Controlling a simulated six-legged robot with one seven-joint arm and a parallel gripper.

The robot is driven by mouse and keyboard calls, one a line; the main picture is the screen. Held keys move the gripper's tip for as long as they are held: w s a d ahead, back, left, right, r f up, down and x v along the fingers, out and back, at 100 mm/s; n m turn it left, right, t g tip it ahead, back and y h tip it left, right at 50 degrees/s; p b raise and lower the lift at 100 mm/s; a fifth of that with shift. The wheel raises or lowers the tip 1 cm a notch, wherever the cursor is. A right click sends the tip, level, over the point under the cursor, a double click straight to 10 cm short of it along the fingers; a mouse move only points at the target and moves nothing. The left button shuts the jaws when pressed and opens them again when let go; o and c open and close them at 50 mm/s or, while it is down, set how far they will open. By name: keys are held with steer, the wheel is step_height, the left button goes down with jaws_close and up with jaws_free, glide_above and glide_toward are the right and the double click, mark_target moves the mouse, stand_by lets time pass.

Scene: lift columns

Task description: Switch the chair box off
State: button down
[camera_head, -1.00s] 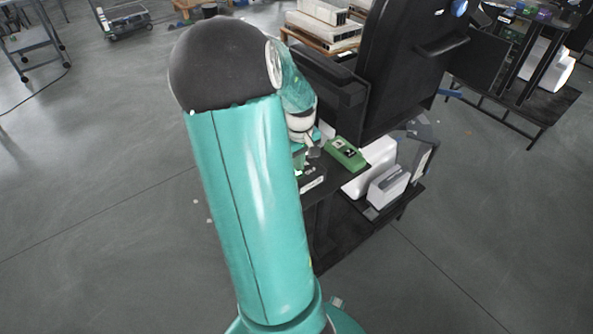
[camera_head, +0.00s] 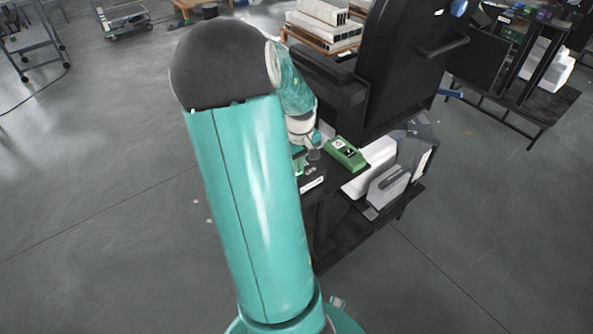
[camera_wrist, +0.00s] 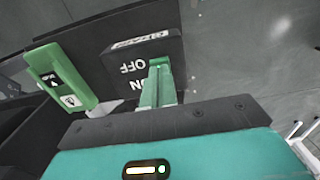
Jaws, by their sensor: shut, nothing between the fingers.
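The chair box (camera_wrist: 110,66) is a black box with a pale label strip and the words OFF and ON, upside down in the wrist view. It also shows in the head view (camera_head: 313,184), partly hidden behind my arm. My gripper (camera_wrist: 160,66) has green fingers that are shut and empty. Its tips lie over the face of the box, right beside the word OFF. I cannot tell whether they touch the box. The switch lever is not visible; the fingers may hide it.
A green box (camera_wrist: 62,78) with a pale panel sits next to the chair box; it also shows in the head view (camera_head: 345,153). A black chair (camera_head: 400,70) stands behind. White containers (camera_head: 387,184) sit on the lower shelf. Open grey floor lies left.

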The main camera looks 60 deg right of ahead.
steer(key=shift+f, duration=0.5)
steer(key=shift+r, duration=3.55)
